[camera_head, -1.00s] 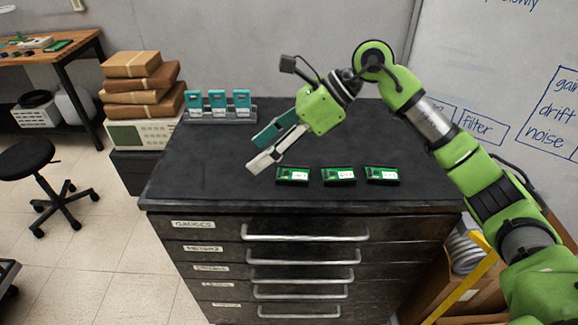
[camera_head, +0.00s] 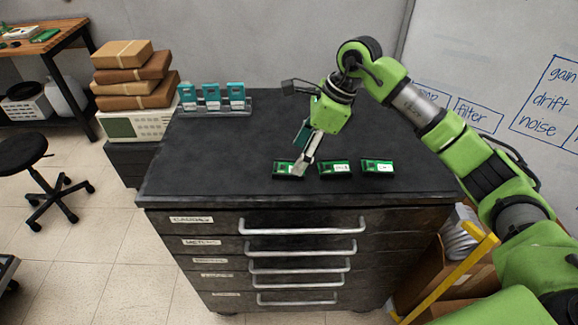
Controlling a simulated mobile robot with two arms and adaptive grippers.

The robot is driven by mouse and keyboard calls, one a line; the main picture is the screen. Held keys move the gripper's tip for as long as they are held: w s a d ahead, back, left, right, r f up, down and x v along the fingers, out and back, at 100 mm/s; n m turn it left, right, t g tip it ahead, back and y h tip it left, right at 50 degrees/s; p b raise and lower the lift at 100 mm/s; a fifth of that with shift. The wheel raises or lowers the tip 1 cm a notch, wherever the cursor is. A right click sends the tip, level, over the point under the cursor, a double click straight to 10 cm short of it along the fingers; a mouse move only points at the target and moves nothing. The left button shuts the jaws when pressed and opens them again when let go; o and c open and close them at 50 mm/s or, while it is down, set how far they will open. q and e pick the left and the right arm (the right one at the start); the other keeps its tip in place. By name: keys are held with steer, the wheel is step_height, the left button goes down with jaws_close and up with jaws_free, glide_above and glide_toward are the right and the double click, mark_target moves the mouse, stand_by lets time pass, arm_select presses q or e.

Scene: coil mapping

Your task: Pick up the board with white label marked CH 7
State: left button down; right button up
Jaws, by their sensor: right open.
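Three small green boards with white labels lie in a row on the black cabinet top: a left board (camera_head: 283,170), a middle board (camera_head: 335,168) and a right board (camera_head: 377,167). The label writing is too small to read, so I cannot tell which is CH 7. My right gripper (camera_head: 302,159) is open and points down and toward the front. Its fingertips are at the right end of the left board and hide part of it. I cannot tell whether they touch it. My left gripper is not in view.
A rack (camera_head: 216,110) with three teal modules stands at the back left of the cabinet top. Wrapped parcels (camera_head: 131,75) are stacked on an instrument (camera_head: 137,124) beside it. The drawer cabinet's black top (camera_head: 215,165) is clear left of the boards.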

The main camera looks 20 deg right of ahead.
mark_target(290, 167)
steer(key=x, duration=0.1)
steer(key=p+x, duration=0.1)
steer(key=x, duration=0.1)
steer(key=p+x, duration=0.1)
steer(key=shift+w+f, duration=0.2)
steer(key=shift+w, duration=0.1)
steer(key=shift+a+f, duration=0.1)
steer(key=shift+f, duration=0.15)
steer(key=c, duration=1.2)
steer(key=shift+o, duration=0.2)
steer(key=shift+r, duration=0.1)
